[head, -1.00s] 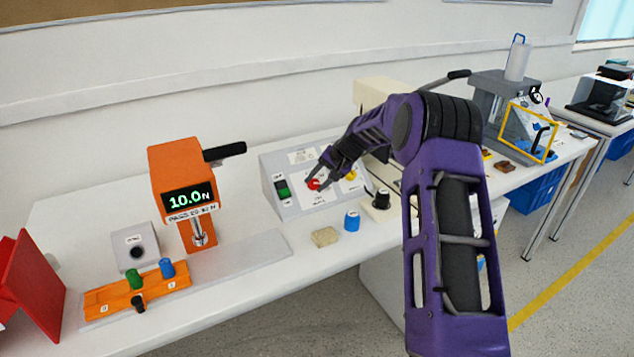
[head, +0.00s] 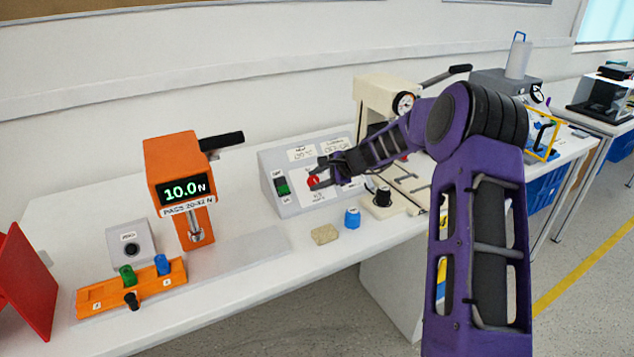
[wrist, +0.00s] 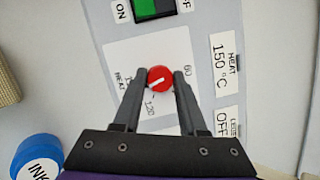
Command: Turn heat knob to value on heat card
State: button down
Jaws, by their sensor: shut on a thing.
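The red heat knob (head: 313,181) is on the sloped face of a grey control box (head: 283,205). My gripper (wrist: 162,80) is shut on the knob, one finger on each side, as the wrist view shows. A white pointer line on the knob (wrist: 158,77) runs slantwise; which end marks the setting I cannot tell. Around it the dial print reads 60 and 120, and a partly covered number starting with 1 is beside my left finger. The heat card (wrist: 224,66) reads 150 °C; it also shows in the head view (head: 302,154).
A green and black on/off switch (head: 282,186) is left of the knob. A second card (wrist: 226,122) reads OFF. A blue ink pot (head: 352,218), a tan block (head: 324,234) and a black knob on a base (head: 383,197) stand in front. An orange force tester (head: 180,180) is at left.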

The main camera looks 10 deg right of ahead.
jog(key=shift+m+t, duration=0.5)
jog(key=shift+m, duration=1.2)
jog(key=c, duration=0.7)
grip_release()
jog(key=shift+c, duration=0.2)
jog(key=p+v, duration=0.1)
jog(key=v, duration=1.6)
jog(key=shift+s, duration=0.25)
jog(key=shift+a+r, duration=0.1)
jog(key=shift+r, duration=0.05)
